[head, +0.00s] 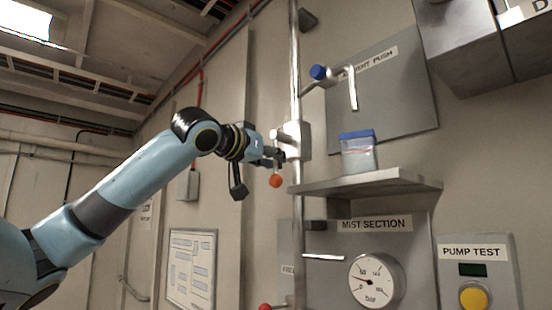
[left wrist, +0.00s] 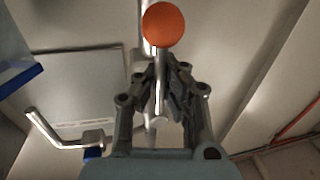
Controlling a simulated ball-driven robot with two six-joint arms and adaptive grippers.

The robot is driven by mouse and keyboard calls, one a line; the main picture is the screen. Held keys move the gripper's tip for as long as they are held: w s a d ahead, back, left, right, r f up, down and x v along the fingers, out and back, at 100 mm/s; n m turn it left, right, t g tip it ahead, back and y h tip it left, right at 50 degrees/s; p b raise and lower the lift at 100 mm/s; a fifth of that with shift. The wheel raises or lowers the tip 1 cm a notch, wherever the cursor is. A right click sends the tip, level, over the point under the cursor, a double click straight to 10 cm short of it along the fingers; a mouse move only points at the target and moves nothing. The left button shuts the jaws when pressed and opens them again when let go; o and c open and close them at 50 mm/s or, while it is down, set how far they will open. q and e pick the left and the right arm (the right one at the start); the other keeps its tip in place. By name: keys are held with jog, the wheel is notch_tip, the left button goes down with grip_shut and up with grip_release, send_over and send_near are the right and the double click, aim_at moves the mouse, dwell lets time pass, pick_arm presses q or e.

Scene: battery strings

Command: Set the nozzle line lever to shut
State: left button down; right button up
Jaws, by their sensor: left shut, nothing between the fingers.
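A lever with an orange ball knob (head: 275,181) hangs at the silver vertical pipe, below a pale valve body (head: 293,141). No label naming it as the nozzle line lever is legible. My left gripper (head: 279,157) is at the lever, just above the knob. In the left wrist view the orange ball (left wrist: 163,24) is beyond the fingertips, and its metal rod runs down in front of or beside the fingers. The left gripper (left wrist: 165,66) is shut with nothing gripped. Whether the fingers touch the rod cannot be told. My right gripper is out of view.
A shelf (head: 365,185) with a blue-lidded box (head: 358,152) juts out right of the pipe. A blue-knobbed handle (head: 318,72) is above. A pressure gauge (head: 375,280), a pump test box (head: 478,275) and another red knob (head: 265,306) are below.

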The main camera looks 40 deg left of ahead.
pick_arm(q)
jog(key=shift+a, duration=0.1)
jog(key=a+r+m+t+h+b, duration=0.1)
jog(key=a+r+m, duration=0.4)
jog(key=m, duration=1.5)
jog(key=shift+w+t+h, duration=0.25)
jog(key=shift+t+h, duration=0.35)
jog(key=shift+h, duration=0.7)
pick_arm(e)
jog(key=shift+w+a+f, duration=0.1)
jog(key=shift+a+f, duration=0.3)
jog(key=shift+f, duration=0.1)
pick_arm(q)
jog(key=c, duration=2.1)
grip_release()
jog(key=shift+d, duration=0.1)
jog(key=o, duration=0.7)
jog(key=shift+s+r, duration=0.1)
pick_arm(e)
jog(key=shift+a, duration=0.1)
